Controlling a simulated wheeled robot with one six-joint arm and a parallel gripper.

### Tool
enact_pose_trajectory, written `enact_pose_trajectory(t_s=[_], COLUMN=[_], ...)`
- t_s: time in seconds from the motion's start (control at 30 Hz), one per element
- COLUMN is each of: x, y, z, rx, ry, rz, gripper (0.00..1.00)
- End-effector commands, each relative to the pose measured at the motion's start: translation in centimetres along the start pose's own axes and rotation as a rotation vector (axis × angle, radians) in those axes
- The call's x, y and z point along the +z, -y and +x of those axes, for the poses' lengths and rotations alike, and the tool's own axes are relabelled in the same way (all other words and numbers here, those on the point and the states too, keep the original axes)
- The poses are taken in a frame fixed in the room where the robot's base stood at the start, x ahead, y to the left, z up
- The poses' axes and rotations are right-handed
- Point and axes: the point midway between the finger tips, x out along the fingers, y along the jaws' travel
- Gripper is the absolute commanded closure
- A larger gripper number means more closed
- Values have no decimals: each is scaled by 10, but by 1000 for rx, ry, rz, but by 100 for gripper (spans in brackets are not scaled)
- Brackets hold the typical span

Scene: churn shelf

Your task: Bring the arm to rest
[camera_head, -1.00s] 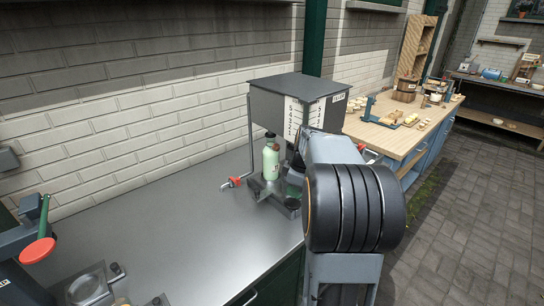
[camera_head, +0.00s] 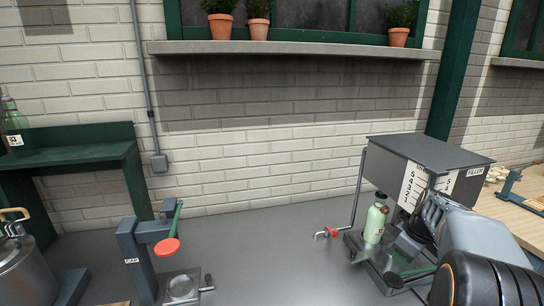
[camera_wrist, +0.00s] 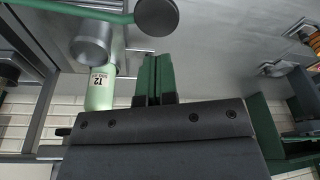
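My arm reaches in from the lower right of the head view to the front of the filler, a grey box (camera_head: 415,160) with number scales and a "FILLER" label. In the wrist view my gripper (camera_wrist: 155,62) shows two green fingers close together, with nothing seen between them. A pale green bottle (camera_head: 375,222) stands upright at the filler, left of my arm. In the wrist view a pale green bottle (camera_wrist: 100,92) with a "12" label is beside the fingers, apart from them. The fingertips are hard to make out in the head view.
A red-handled tap (camera_head: 328,233) sticks out left of the filler. A grey press with a red knob (camera_head: 166,246) stands on the counter at left. A metal pot (camera_head: 22,270) is at the far left.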

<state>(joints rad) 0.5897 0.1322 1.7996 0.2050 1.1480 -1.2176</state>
Motion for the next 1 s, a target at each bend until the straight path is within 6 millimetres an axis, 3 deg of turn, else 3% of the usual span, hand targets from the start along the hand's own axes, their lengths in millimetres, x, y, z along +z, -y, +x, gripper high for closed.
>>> enact_pose_trajectory(t_s=[0.17, 0.27, 0.4, 0.5, 0.7, 0.8, 1.0], x=[16, 15, 9, 8, 8, 3, -2], y=[18, 56, 126, 166, 217, 231, 239], z=[19, 20, 18, 18, 12, 6, 0], rx=[17, 65, 142, 170, 184, 182, 177], ry=[42, 48, 1, -48, -129, -166, -190], rz=[359, 560, 730, 747, 619, 565, 523], gripper=[100, 100, 100, 100, 100, 100, 100])
